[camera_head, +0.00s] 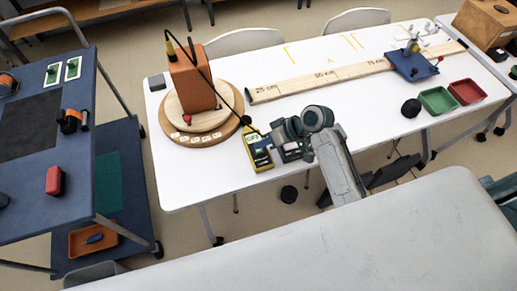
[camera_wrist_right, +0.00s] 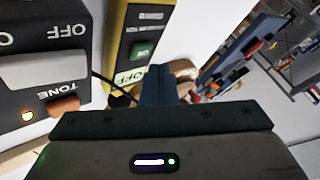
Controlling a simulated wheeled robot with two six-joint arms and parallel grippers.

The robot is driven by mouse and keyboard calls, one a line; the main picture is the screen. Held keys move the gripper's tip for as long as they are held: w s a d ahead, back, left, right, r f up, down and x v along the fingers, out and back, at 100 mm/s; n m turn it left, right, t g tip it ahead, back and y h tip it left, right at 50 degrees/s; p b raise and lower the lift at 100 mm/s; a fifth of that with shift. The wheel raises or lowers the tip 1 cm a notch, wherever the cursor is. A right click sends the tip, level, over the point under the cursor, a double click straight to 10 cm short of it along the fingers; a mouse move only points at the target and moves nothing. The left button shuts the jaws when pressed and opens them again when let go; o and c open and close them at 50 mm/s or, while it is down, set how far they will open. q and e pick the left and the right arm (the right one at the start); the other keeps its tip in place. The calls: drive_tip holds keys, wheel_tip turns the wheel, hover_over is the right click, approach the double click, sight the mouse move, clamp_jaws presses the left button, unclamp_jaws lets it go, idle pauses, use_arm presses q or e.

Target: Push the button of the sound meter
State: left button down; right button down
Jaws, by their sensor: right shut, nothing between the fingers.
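The sound meter (camera_head: 257,155) is a yellow-edged device with a dark face, lying near the front edge of the white table. In the right wrist view the sound meter (camera_wrist_right: 117,45) shows a green button (camera_wrist_right: 143,50) and a label reading OFF. My right gripper (camera_head: 272,137) is over the table close beside the meter. In the wrist view the fingers of my right gripper (camera_wrist_right: 160,85) are shut and empty, appearing just below the green button; contact cannot be told. My left gripper is not in view.
A black box (camera_wrist_right: 50,40) with OFF and TONE labels and a lit amber lamp sits beside the meter. An orange speaker (camera_head: 194,78) stands on a round wooden base to the left. A wooden ruler (camera_head: 320,80), green tray (camera_head: 438,101) and red tray (camera_head: 467,92) lie to the right.

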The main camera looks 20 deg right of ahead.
sight(263, 151)
drive_tip(key=shift+f, duration=0.2)
idle(0.5)
drive_tip(key=shift+f, duration=0.25)
drive_tip(key=shift+f, duration=0.5)
idle(0.6)
drive_tip(key=shift+r, duration=0.1)
drive_tip(key=shift+r+p, duration=0.85)
drive_tip(key=shift+p, duration=0.15)
drive_tip(key=shift+r, duration=0.1)
wheel_tip(263, 151, up, 6)
drive_tip(key=p, duration=0.5)
drive_tip(key=shift+p, duration=0.4)
